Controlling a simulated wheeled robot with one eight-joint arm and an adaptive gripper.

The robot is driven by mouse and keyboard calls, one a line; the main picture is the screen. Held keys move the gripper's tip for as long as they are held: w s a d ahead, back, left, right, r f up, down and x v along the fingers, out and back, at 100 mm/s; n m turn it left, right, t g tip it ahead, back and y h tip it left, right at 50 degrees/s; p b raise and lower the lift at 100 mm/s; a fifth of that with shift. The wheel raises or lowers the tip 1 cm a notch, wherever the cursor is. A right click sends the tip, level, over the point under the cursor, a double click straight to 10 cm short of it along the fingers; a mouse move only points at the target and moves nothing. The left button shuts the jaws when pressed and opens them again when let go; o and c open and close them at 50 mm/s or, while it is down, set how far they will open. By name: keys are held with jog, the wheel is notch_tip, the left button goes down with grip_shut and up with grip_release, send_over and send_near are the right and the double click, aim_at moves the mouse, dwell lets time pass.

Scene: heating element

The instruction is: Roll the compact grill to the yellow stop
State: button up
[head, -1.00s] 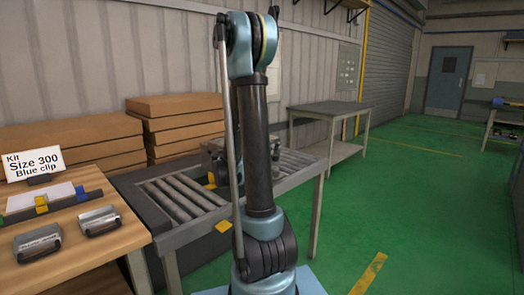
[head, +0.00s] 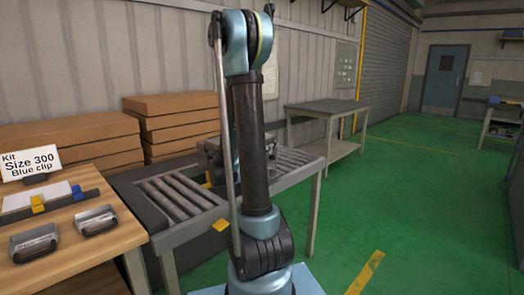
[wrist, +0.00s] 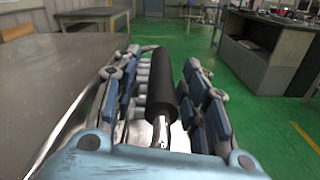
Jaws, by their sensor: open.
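The compact grill (head: 209,150), a grey metal box, sits on the roller conveyor (head: 177,197), partly hidden behind my arm. One yellow piece (head: 209,179) shows beside the grill, and another yellow piece (head: 221,226) is on the conveyor's front edge. I cannot tell which is the stop. In the wrist view, a black cylindrical handle (wrist: 161,82) with a bright metal end lies between the fingers of my gripper (wrist: 168,88). The gripper is open, with fingers on both sides of the handle and gaps visible.
A wooden bench (head: 75,240) at left holds a kit sign (head: 30,160) and metal parts. Stacked brown boards (head: 75,145) stand by the wall. A grey table (head: 325,110) is behind the conveyor.

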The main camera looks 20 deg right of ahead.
jog(key=v, duration=1.1)
jog(key=shift+s+a, duration=0.15)
jog(key=shift+a, duration=0.1)
jog(key=shift+f, duration=0.1)
